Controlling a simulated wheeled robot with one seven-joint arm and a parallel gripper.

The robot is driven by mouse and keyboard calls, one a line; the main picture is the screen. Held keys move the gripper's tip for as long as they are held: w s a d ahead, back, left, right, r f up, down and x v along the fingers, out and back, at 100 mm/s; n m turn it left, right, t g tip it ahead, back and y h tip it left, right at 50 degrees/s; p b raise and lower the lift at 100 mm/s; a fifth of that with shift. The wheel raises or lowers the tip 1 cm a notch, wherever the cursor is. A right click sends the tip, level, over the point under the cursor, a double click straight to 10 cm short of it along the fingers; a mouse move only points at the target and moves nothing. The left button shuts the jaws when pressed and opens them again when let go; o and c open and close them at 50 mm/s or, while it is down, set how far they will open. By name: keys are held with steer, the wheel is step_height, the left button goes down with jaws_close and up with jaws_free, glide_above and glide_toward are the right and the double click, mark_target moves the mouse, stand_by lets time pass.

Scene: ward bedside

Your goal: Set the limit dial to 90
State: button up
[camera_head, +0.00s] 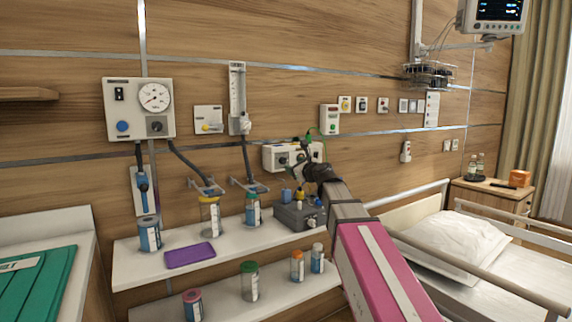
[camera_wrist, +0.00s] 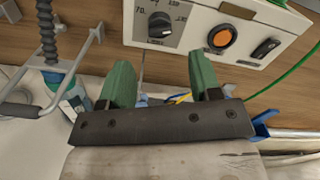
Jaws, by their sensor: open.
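The limit dial (camera_wrist: 160,24) is a black round knob on a white wall box (camera_wrist: 190,42), with small printed marks around it. A "70" seems to show at its left; the other marks and its exact setting are too small to read. The box also shows in the head view (camera_head: 270,156), partly hidden behind my gripper (camera_head: 306,160). In the wrist view my gripper (camera_wrist: 160,64) has its two green fingers apart with nothing between them. The fingertips appear below the dial in the picture, one to each side of it, and do not touch it.
An orange round button (camera_wrist: 222,38) and a black rocker switch (camera_wrist: 265,48) sit right of the dial. Below are a grey device (camera_head: 298,216) and several bottles on the shelf (camera_head: 135,258). A bed rail (camera_head: 480,262) is at right.

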mark_target(284, 161)
steer(key=x, duration=0.7)
steer(key=c, duration=0.9)
